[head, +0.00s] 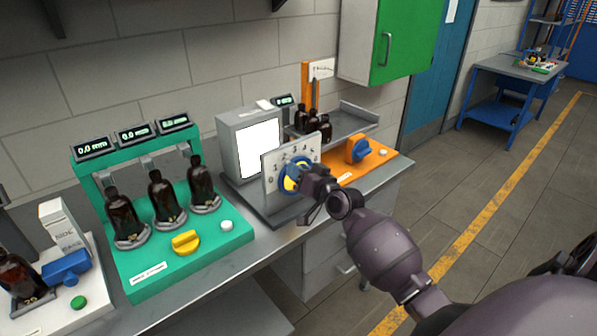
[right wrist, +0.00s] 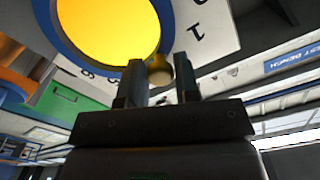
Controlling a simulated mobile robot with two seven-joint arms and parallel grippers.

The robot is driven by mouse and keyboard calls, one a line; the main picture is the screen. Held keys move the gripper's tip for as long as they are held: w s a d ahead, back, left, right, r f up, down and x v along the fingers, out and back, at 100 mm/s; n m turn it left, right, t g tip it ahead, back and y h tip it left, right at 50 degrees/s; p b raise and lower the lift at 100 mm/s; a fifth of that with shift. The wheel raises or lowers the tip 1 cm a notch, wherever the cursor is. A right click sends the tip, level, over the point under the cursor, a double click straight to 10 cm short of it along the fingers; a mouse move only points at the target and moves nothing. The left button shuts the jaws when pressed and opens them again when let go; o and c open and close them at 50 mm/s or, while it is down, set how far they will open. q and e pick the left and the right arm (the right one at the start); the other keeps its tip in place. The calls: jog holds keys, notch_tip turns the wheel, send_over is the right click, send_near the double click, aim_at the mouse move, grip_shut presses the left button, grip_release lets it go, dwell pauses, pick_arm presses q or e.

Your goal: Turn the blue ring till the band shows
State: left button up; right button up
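The blue ring (head: 287,181) surrounds a yellow disc (head: 291,174) on a white numbered plate (head: 272,163) that stands on the bench. In the right wrist view, the blue ring (right wrist: 62,47) and yellow disc (right wrist: 108,28) fill the upper left, with printed numerals around them. A small brass knob (right wrist: 160,70) shows at the ring's edge. My right gripper (right wrist: 160,82) has its fingers on both sides of this knob, with no clear gap. In the head view my right gripper (head: 312,183) covers the ring's right part. My left gripper is out of view.
A green stand (head: 160,262) with amber bottles and a yellow knob is to the left. A grey box with a bright white panel (head: 258,148) stands behind the plate. An orange unit with a blue knob (head: 358,151) is to the right. Open floor lies right of the bench.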

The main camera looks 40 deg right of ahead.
jog(key=o, duration=0.4)
jog(key=shift+c, duration=0.2)
jog(key=s, duration=1)
jog(key=shift+s+d+b, duration=0.4)
jog(key=shift+b, duration=0.05)
jog(key=s+a+f+n+g, duration=0.1)
jog(key=s+a+f+g, duration=0.1)
jog(key=s+a+f, duration=0.2)
jog(key=s+a+f+n+g+h, duration=0.1)
jog(key=s+a+f, duration=0.3)
jog(key=s+f, duration=0.4)
jog(key=s+a+f+n+g, duration=0.3)
jog(key=s+a+f, duration=0.2)
jog(key=f, duration=0.6)
jog(key=shift+s, duration=0.8)
